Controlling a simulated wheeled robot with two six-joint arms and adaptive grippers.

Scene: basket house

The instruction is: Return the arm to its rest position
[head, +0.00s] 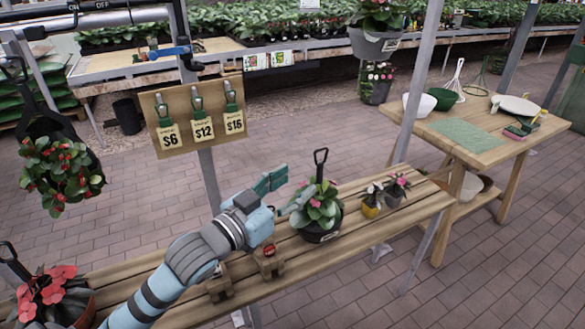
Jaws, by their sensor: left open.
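My left arm reaches in from the lower left over the slatted wooden bench (350,236). My left gripper (284,189) is open, with its fingers apart and nothing seen between them. It is above the bench, just left of a dark pot (318,235) with a leafy pink-flowered plant and a black hook handle. I cannot tell whether a fingertip touches the leaves. Two small wooden blocks (269,262) stand on the bench beside my forearm, one with a red button on top. My right gripper is not in view.
A red-flowered plant (54,290) is at lower left. A hanging basket (60,172) and a price board (195,116) are behind. A side table (463,159) stands at right.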

